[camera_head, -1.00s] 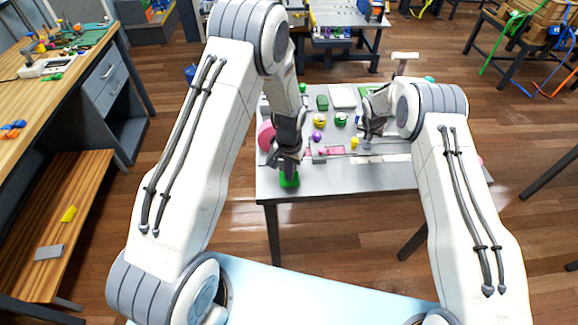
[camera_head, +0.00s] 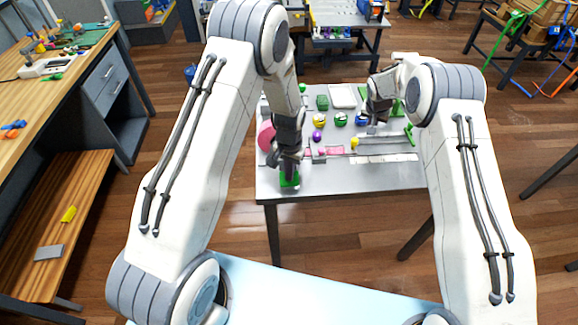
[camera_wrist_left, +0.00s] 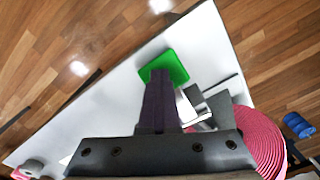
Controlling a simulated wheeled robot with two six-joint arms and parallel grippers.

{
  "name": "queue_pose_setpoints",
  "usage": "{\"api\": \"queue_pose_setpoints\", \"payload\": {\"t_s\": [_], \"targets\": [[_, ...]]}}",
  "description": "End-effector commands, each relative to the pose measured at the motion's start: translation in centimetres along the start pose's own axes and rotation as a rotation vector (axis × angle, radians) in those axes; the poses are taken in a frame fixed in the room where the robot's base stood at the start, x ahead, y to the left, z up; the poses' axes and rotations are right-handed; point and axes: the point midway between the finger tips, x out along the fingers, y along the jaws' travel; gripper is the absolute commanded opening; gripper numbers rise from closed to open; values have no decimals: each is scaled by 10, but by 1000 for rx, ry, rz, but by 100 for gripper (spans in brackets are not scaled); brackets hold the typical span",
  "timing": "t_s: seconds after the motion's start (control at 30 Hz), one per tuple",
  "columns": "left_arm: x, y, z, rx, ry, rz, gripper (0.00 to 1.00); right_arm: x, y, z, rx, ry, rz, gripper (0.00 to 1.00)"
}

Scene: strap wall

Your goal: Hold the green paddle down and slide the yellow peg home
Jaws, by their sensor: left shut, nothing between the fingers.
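The green paddle (camera_head: 290,181) lies at the near left edge of the table, and it also shows in the left wrist view (camera_wrist_left: 177,66). My left gripper (camera_head: 289,174) is shut and points down at the paddle, its tips on or just above it; contact cannot be told. In the left wrist view my shut fingers (camera_wrist_left: 158,78) overlap the paddle. The yellow peg (camera_head: 355,142) stands at the left end of a grey rail, right of a pink strap (camera_head: 333,150). My right gripper (camera_head: 373,127) is behind and right of the peg, apart from it; its jaws are too small to read.
A pink strap roll (camera_head: 266,136) stands at the table's left edge, also in the left wrist view (camera_wrist_left: 262,143). Several coloured knobs and a purple ball (camera_head: 317,137) sit behind the strap. The table's near right part (camera_head: 400,178) is bare.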

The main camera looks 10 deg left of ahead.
Motion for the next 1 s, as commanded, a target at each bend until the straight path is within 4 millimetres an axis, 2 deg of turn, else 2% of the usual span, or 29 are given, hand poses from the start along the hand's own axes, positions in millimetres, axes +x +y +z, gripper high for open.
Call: {"api": "queue_pose_setpoints", "payload": {"t_s": [1.0], "targets": [[-69,0,0,0,2,0,0,-46,0,-20,0,0,0,0]]}}
